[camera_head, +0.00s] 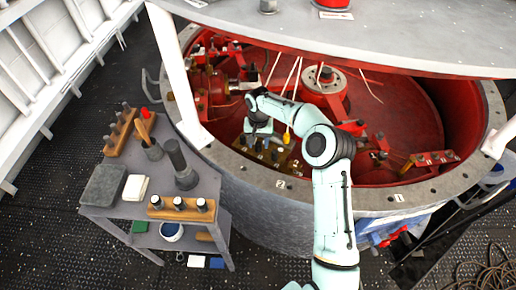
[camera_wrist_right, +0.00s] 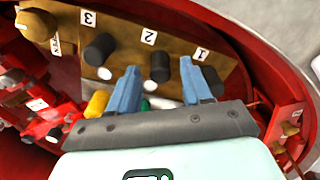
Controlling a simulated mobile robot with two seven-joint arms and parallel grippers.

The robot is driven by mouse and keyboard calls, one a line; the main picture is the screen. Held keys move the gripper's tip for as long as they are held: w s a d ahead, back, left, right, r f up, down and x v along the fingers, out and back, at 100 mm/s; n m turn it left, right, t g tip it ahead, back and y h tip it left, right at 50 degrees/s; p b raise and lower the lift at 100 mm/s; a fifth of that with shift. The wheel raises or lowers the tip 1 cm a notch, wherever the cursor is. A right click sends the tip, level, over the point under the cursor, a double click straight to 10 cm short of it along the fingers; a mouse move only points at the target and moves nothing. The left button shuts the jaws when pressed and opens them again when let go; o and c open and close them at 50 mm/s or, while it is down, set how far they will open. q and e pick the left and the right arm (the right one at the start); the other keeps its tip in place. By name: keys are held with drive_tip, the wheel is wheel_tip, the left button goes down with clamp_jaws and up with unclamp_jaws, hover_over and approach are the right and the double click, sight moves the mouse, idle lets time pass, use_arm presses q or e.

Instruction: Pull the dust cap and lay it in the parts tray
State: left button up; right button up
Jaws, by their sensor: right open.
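A brown panel (camera_wrist_right: 118,74) with labels 1, 2 and 3 carries several black cylindrical caps; which one is the dust cap I cannot tell. One black cap (camera_wrist_right: 160,67) shows between and beyond the fingertips of my right gripper (camera_wrist_right: 160,82), which is open and empty. Another black cap (camera_wrist_right: 99,48) lies left of the fingers, near label 3. In the head view my right gripper (camera_head: 262,137) is over the panel inside the red vessel, partly hidden by its own wrist. No parts tray is clearly identifiable; a flat dark grey piece (camera_head: 103,185) lies on the cart. My left gripper is not in view.
The round vessel's grey rim (camera_head: 252,172) surrounds the panel, and a white cover (camera_head: 420,35) overhangs it. Loose wires (camera_head: 292,78) hang near my arm. The grey cart (camera_head: 150,212) at left holds wooden racks (camera_head: 182,208), a dark cylinder (camera_head: 178,160) and a white block (camera_head: 135,187).

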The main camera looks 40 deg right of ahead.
sight(258, 144)
clamp_jaws()
drive_tip(key=shift+r, duration=0.15)
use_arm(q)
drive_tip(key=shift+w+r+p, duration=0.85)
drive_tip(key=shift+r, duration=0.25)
use_arm(e)
drive_tip(key=shift+r, duration=1.95)
